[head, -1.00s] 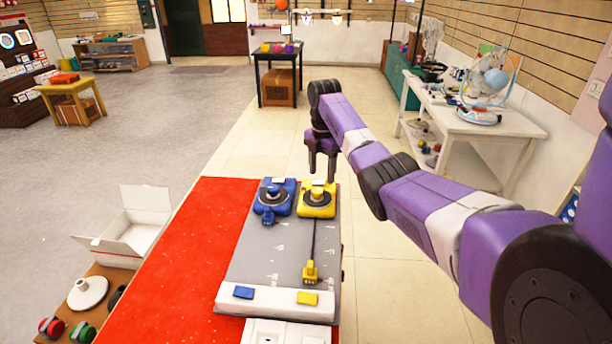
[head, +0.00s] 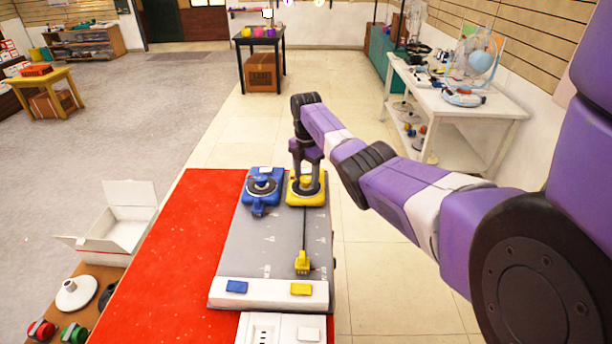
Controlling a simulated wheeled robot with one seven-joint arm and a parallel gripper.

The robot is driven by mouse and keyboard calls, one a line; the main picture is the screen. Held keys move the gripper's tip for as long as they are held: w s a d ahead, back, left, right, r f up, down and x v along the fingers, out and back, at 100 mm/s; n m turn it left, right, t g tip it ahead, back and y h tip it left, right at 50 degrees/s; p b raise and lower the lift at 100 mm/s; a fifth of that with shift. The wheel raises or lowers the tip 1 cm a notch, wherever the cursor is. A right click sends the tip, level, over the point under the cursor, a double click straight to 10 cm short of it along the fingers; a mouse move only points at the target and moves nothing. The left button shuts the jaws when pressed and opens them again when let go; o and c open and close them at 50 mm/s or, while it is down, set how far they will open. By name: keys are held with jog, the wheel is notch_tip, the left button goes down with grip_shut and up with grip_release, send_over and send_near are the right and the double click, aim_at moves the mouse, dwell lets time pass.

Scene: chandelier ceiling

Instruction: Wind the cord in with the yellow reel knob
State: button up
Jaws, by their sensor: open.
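The yellow reel (head: 295,200) sits at the far right of a grey board (head: 250,243). Its knob is mostly hidden behind my gripper. My gripper (head: 306,181) points down over the reel's middle, open, with its fingertips at the knob. I cannot tell whether they touch it. A dark cord (head: 304,228) runs straight from the yellow reel toward the front, to a yellow plug-like piece (head: 303,263) lying on the board. A blue reel (head: 262,188) with a blue piece close against its front stands just left of the yellow one.
A white strip with a blue block (head: 237,287) and a yellow block (head: 302,289) forms the board's front edge. The board lies on a red-topped table (head: 180,240). An open white box (head: 117,226) stands to the left. A white workbench (head: 480,115) stands at the back right.

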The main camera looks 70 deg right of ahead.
grip_shut()
